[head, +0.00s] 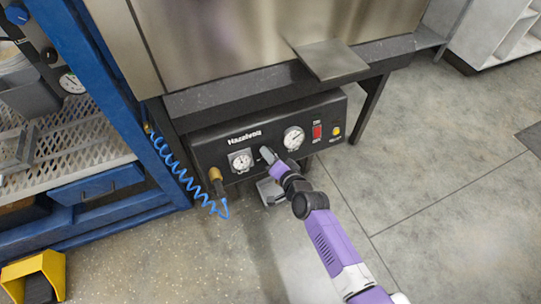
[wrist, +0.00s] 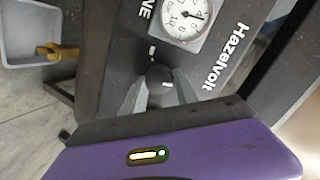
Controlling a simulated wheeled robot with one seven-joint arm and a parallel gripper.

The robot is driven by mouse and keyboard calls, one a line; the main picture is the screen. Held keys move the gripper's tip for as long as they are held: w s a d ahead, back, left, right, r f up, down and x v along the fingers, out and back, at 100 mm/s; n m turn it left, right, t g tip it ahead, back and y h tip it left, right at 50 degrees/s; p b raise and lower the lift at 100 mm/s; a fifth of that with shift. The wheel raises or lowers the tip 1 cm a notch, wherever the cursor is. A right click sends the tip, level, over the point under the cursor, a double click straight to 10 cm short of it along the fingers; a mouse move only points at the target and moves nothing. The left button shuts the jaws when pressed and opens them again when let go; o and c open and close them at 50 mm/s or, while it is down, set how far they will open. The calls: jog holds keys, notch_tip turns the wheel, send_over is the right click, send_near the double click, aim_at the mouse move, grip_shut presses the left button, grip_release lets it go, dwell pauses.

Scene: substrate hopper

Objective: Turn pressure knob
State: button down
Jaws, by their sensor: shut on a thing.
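The pressure knob (wrist: 158,78) is a small dark round knob on the black control panel (wrist: 105,40). My gripper (wrist: 160,90) is shut on the knob, with one grey finger on each side of it in the wrist view. In the head view my gripper (head: 268,155) reaches the panel front between two white round gauges, and the knob there is mostly hidden behind it. The left gauge (head: 241,160) is close to my gripper; a gauge (wrist: 186,17) also shows just above the knob in the wrist view.
A red switch (head: 317,131) and a yellow button (head: 336,131) sit at the panel's right. A brass fitting (head: 215,175) and a blue coiled hose (head: 176,167) are at its left. A metal plate (head: 331,59) juts out above. Floor at right is clear.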

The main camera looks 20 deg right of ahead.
jog(key=m, duration=0.6)
jog(key=shift+s+f, duration=0.1)
jog(key=shift+f, duration=0.05)
jog(key=shift+m, duration=0.4)
jog(key=c, duration=0.9)
grip_release()
jog(key=shift+c, duration=0.2)
jog(key=p+v, duration=0.2)
jog(key=v, duration=0.5)
jog(key=shift+s, duration=0.35)
jog(key=shift+d, duration=0.1)
